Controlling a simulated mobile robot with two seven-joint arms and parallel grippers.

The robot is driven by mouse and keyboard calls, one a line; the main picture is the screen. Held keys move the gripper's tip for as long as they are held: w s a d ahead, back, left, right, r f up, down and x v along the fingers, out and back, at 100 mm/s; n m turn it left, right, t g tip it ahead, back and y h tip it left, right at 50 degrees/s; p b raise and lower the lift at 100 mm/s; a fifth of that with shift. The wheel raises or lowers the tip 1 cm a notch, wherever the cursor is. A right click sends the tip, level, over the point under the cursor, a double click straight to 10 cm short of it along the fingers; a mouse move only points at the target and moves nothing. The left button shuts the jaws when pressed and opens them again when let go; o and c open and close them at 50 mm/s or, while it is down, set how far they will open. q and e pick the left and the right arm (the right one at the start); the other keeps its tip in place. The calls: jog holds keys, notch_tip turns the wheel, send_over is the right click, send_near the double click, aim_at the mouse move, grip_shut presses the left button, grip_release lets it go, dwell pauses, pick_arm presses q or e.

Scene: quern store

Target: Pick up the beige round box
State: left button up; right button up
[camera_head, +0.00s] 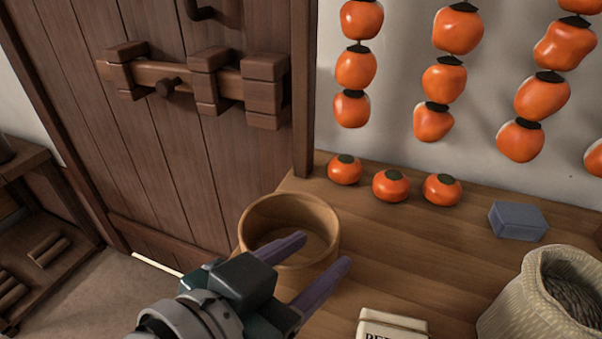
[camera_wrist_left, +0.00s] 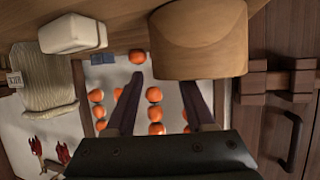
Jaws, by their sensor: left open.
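The beige round box (camera_head: 247,226) is a light wooden, open-topped round container near the left edge of the wooden table. Its hollow inside shows in the head view. It also shows in the left wrist view (camera_wrist_left: 200,40), above and right of the fingertips. My left gripper (camera_head: 322,251) is open and empty, with purple fingers. In the head view one finger overlaps the box's near side and the other lies just right of it; I cannot tell whether they touch it. The left gripper also shows in the wrist view (camera_wrist_left: 160,85), with nothing between its fingers. My right gripper is not in view.
A cream lettered packet (camera_head: 392,324) lies at the table's front. Three persimmons (camera_head: 390,186) sit along the back, below hanging ones. A plank door (camera_head: 170,150) is at left. The table's middle is clear.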

aim_at(326, 247)
pick_arm(q)
jog(key=x, duration=0.3)
jog(key=shift+w+d+f, duration=0.1)
jog(key=shift+w+d, duration=0.05)
jog(key=shift+w, duration=0.1)
grip_shut()
dwell(1.2)
